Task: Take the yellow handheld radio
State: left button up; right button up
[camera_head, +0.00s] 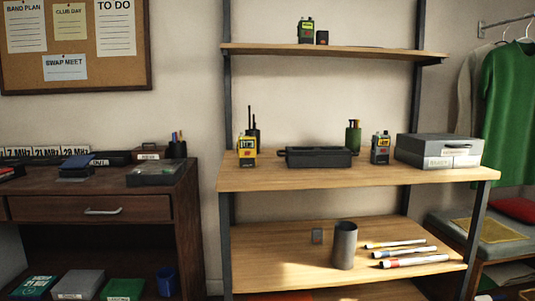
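The yellow handheld radio (247,151) stands upright near the left end of the middle shelf (300,178). A dark antenna rises above it, and another dark antenna shows just behind it. Other handheld radios are in view: a green one (306,31) on the top shelf, a green one (353,138) at the back of the middle shelf, and a grey one (380,149) in front of it. Neither of my grippers is in view.
A black tray-like box (318,157) sits right of the yellow radio, and a grey case (440,149) stands farther right. The lower shelf holds a grey cylinder (344,246) and several marker-like sticks (412,262). A dark wooden desk (95,207) stands left.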

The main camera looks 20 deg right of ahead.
aim_at(245, 143)
jog(key=i, duration=1)
jog(key=z, duration=0.05)
